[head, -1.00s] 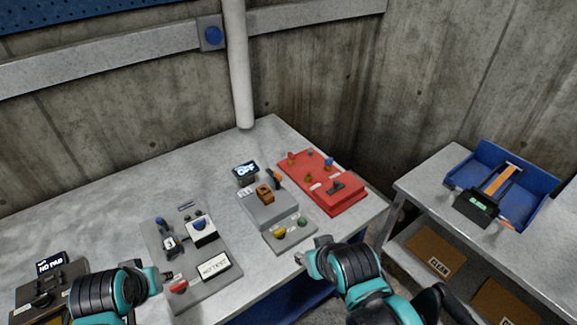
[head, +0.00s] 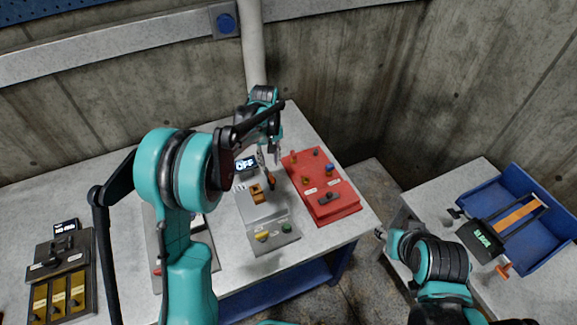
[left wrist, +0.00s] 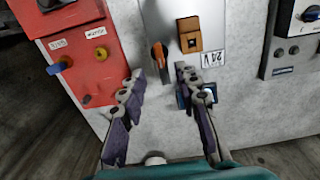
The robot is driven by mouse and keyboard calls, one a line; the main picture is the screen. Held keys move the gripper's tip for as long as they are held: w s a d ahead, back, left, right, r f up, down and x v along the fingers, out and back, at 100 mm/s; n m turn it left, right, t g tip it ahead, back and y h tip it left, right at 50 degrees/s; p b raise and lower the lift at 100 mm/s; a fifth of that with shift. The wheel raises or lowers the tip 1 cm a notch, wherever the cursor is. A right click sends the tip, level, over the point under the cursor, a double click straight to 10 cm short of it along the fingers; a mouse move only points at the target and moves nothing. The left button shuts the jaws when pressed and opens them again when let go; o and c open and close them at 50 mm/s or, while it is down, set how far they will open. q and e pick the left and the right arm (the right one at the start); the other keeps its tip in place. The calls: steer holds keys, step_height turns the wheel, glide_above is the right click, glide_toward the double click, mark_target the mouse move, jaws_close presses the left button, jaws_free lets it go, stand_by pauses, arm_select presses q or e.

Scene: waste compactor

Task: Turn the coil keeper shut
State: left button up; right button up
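An orange-and-black turning handle (head: 271,182) stands on the grey box (head: 258,212) beside a brown block (head: 257,194); I take this handle for the coil keeper, though no label names it. In the left wrist view the handle (left wrist: 159,54) lies just beyond the fingertips, left of the brown block (left wrist: 188,34) and a "24V" label. My left gripper (head: 270,157) is above the back of the box. Its fingers (left wrist: 160,72) are apart with nothing between them. My right gripper (head: 382,235) is off the table's right side; its finger opening is unclear.
A red box (head: 330,205) with knobs stands right of the grey box. The OFF display (head: 246,163) is close to my left gripper. A button panel (head: 274,236) is in front. My left arm hides much of a grey panel. A blue tray (head: 555,225) is on the right bench.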

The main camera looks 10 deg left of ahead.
mark_target(271, 175)
arm_select(q)
steer(key=shift+w+d+f, duration=0.1)
steer(key=shift+f, duration=0.25)
step_height(271, 175, down, 7)
steer(key=shift+f+b, duration=0.1)
steer(key=shift+b, duration=0.4)
jaws_close()
